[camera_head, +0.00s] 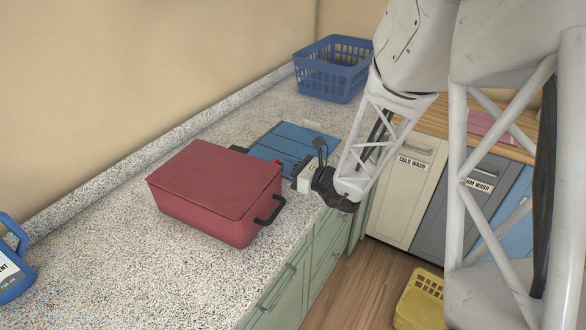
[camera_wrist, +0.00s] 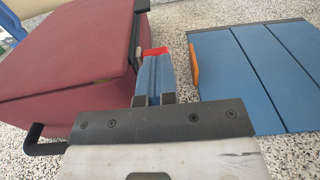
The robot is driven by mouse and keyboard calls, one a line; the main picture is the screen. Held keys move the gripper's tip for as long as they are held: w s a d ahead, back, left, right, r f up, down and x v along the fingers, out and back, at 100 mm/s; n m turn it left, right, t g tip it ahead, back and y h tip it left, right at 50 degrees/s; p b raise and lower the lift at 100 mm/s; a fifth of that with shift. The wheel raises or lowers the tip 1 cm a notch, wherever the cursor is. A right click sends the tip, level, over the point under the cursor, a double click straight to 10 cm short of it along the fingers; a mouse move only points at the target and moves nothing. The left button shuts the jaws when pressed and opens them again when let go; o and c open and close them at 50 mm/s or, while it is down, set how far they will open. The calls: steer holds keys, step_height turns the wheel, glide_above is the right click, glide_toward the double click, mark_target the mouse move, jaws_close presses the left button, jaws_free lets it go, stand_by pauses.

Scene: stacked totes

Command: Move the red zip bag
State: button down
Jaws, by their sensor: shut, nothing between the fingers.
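The red zip bag (camera_head: 215,185) is a boxy dark-red case lying flat on the speckled counter, with a black handle (camera_head: 268,211) on its right side. It also fills the upper left of the wrist view (camera_wrist: 60,60). My gripper (camera_head: 277,163) is just right of the bag's far right part, low over the counter. In the wrist view my gripper's blue, red-tipped fingers (camera_wrist: 154,54) are together, empty, beside the bag's side wall. Whether they touch the bag I cannot tell.
A flat blue panelled thing (camera_head: 295,145) lies behind my gripper and shows right of the fingers in the wrist view (camera_wrist: 260,75). A blue basket (camera_head: 333,82) stands farther back. A blue detergent bottle (camera_head: 12,265) is at the left edge. The counter left of the bag is clear.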

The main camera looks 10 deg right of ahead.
steer(key=shift+w+a, duration=0.1)
steer(key=shift+a, duration=0.05)
stand_by(0.3)
steer(key=x, duration=1.2)
stand_by(1.2)
steer(key=shift+v, duration=7)
